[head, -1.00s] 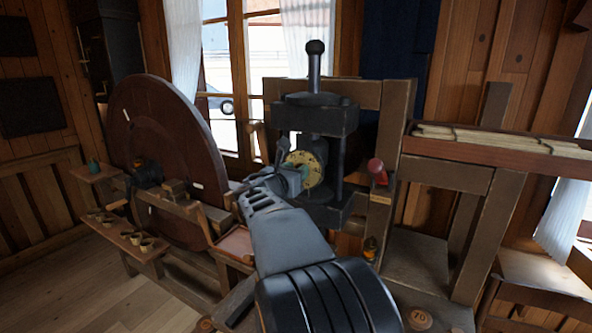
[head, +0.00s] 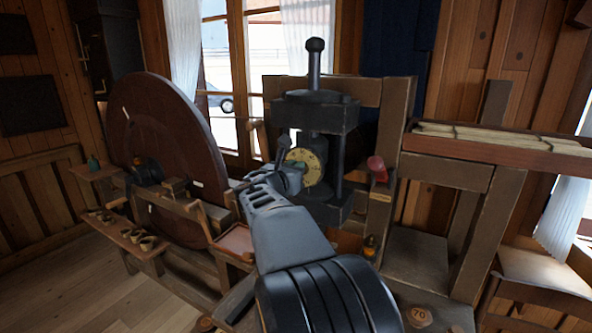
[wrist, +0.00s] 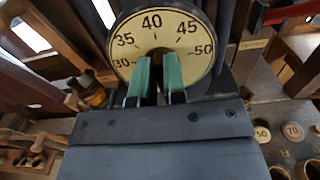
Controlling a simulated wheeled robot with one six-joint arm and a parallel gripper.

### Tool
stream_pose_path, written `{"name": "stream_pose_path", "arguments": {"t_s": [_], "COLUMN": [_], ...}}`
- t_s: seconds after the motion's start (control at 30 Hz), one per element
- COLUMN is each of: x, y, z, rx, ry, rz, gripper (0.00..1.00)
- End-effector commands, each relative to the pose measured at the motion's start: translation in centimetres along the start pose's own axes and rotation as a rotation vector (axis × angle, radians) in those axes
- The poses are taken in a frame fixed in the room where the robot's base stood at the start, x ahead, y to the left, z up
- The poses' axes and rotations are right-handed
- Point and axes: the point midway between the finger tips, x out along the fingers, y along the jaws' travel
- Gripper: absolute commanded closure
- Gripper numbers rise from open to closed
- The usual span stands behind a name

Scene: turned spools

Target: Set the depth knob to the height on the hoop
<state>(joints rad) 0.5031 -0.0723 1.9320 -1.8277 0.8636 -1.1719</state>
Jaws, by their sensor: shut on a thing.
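The round cream depth dial (head: 317,166) is on the front of the dark press (head: 315,112). In the wrist view the dial (wrist: 198,62) faces me, with 30, 35, 40, 45 and 50 around its upper edge. My gripper (head: 294,172) reaches its centre from the front. In the wrist view my gripper's green fingertips (wrist: 158,72) stand at the dial's middle with a narrow gap between them, shut on the depth knob. The fingers mostly hide the knob, and I cannot read its setting. I cannot identify the hoop or read a height on it.
A large brown wheel (head: 160,120) stands left of the press. A red-topped lever (head: 377,166) is close on the dial's right. A long tray (head: 480,145) sits at right. Round pieces marked 70 (wrist: 293,131) and 50 (wrist: 262,134) lie lower right.

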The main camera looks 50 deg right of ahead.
Motion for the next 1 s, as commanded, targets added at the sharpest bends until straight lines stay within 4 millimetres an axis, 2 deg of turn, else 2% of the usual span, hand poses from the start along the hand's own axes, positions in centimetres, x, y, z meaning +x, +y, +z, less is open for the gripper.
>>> {"name": "stream_pose_path", "arguments": {"t_s": [0.27, 1.0], "x": [-0.12, -0.11], "y": [-0.1, -0.74], "z": [-0.61, -1.11], "rx": [0.148, 0.842], "ry": [-0.002, 0.001], "rz": [0.002, 0.003], "gripper": [1.0, 1.0]}}
